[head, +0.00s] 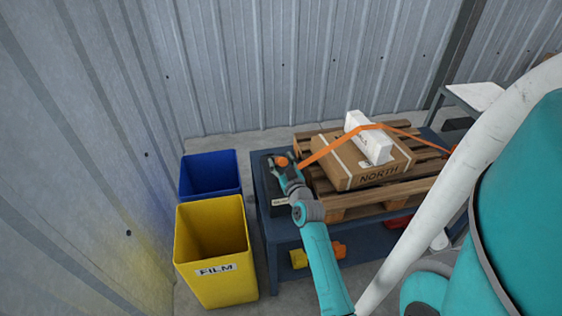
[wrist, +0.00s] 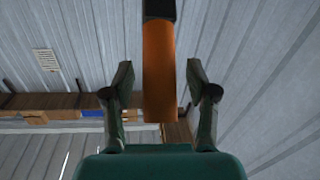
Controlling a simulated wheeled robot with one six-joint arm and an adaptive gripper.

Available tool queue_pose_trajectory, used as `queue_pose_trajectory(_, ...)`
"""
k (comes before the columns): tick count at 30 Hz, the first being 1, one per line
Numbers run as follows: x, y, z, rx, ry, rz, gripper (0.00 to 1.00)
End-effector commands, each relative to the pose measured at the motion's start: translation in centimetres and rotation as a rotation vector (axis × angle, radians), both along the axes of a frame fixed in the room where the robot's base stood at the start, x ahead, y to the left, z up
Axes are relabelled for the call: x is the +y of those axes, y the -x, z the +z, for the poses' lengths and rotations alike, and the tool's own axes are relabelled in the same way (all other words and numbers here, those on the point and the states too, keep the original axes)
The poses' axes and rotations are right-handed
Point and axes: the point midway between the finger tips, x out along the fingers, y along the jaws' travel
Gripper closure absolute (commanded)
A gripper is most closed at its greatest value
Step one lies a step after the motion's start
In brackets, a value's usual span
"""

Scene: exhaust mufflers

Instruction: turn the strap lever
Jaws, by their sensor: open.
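The strap lever has an orange grip (wrist: 159,70) with a dark part at its far end. In the wrist view it stands between the two fingers of my gripper (wrist: 159,88), with a gap on each side. In the head view, its orange end (head: 281,161) shows just beyond my gripper (head: 287,172), at the left end of the bench. My gripper is open. The orange strap (head: 325,149) runs from near the lever over a white box (head: 370,140) and a brown carton (head: 380,176). My gripper and wrist hide much of the lever's mount.
The carton lies on a wooden pallet (head: 349,198) on the blue bench (head: 290,232). A yellow bin (head: 213,245) marked FILM and a blue bin (head: 209,176) stand left of it. Yellow and orange items (head: 318,255) lie on the lower shelf. Corrugated walls close off the back and left.

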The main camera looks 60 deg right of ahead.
Motion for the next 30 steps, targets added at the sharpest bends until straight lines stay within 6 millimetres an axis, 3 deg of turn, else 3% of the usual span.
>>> queue_pose_trajectory(10, -0.23, -0.28, -0.01, -0.001, -0.001, 0.000, 0.42)
queue_pose_trajectory(17, -0.22, -0.27, -0.01, -0.001, -0.001, 0.000, 0.97)
queue_pose_trajectory(18, -0.21, -0.26, -0.01, -0.001, -0.001, 0.000, 1.00)
queue_pose_trajectory(30, -0.38, -0.41, 0.28, 0.012, -0.015, 0.000, 1.00)
